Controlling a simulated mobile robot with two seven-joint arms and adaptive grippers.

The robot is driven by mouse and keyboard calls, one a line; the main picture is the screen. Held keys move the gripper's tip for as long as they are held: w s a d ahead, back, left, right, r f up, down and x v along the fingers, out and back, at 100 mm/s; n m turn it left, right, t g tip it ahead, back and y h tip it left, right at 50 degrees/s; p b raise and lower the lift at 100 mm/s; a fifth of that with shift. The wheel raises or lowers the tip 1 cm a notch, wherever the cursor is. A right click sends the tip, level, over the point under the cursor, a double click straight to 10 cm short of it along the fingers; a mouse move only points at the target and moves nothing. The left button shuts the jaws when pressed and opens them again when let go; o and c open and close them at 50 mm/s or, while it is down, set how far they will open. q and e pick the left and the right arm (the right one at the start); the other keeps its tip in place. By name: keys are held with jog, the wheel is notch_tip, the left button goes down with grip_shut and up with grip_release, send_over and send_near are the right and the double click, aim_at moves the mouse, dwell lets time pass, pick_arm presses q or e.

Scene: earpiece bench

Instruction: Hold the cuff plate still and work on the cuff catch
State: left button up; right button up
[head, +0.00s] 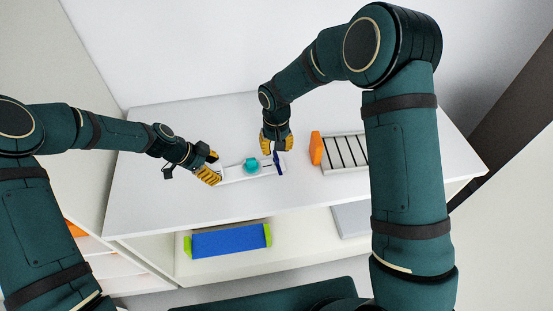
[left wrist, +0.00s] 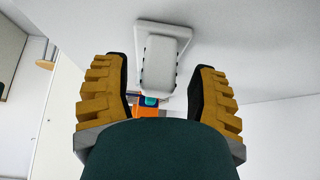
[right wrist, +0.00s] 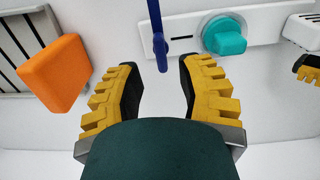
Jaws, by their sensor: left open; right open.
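The white cuff plate (head: 234,174) lies on the bench, with a teal knob (head: 251,166) on it and a blue lever (head: 278,163) at its right end. I cannot tell which part is the catch. My left gripper (head: 217,168) is open at the plate's left end. In the left wrist view a raised white block (left wrist: 162,62) on the plate lies between its fingers, with gaps on both sides. My right gripper (head: 276,151) is open beside the right end. In the right wrist view the blue lever (right wrist: 157,35) is ahead of the gap between its fingers, beside the teal knob (right wrist: 225,38).
An orange block (head: 315,148) stands at the left end of a white slotted rack (head: 345,151), right of my right gripper. A blue bin with green ends (head: 228,241) and a grey panel (head: 351,219) sit on the shelf below. The bench's left part is clear.

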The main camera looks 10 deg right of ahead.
pick_arm(q)
jog(key=v, duration=1)
jog(key=shift+a+r, duration=0.25)
jog(key=shift+s, duration=0.15)
